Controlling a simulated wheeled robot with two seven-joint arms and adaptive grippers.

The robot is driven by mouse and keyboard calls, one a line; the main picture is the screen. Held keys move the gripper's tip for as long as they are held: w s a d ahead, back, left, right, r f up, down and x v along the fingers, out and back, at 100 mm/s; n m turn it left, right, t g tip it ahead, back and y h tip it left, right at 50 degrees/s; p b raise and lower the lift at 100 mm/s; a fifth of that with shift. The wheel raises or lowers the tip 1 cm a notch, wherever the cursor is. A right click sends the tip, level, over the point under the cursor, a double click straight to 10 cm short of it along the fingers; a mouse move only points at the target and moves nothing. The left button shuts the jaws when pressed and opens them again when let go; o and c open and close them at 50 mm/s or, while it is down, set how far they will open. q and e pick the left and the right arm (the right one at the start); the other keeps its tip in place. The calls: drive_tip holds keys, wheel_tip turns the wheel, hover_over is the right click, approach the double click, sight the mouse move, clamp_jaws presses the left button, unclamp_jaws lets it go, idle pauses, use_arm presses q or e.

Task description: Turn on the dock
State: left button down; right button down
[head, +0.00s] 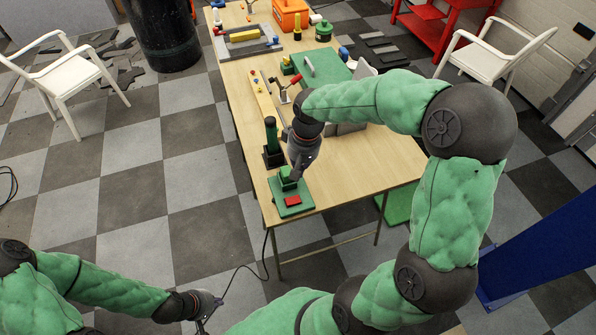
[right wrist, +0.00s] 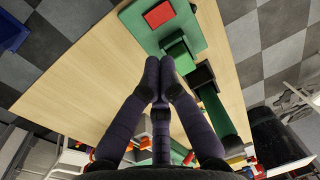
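The dock is a green plate (head: 276,208) at the near corner of the wooden table, with a red button (head: 292,201) and a raised green block (head: 288,178) on it. In the right wrist view the red button (right wrist: 158,14) and green block (right wrist: 178,54) lie ahead of the fingers. My right gripper (right wrist: 160,62) has its fingertips together, with nothing seen between them. It is just beside the green block; I cannot tell whether it touches. My left gripper (head: 207,309) hangs low over the floor at lower left, away from the table, and appears open and empty.
Behind the dock stand a dark holder with a green cylinder (head: 271,138) and a wooden strip (head: 262,97). The table's right front is clear.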

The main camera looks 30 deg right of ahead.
sight(290, 200)
drive_tip(key=b, duration=0.3)
drive_tip(key=shift+w+a+r+b, duration=0.15)
drive_tip(key=shift+a+r+b, duration=0.1)
drive_tip(key=shift+a+b, duration=0.15)
drive_tip(key=f+b, duration=0.1)
drive_tip(key=f, duration=0.3)
drive_tip(key=a+f+b, duration=0.1)
drive_tip(key=f, duration=0.4)
drive_tip(key=f+b, duration=0.1)
drive_tip(key=f, duration=0.4)
drive_tip(key=shift+w+a, duration=0.2)
drive_tip(key=shift+a, duration=0.1)
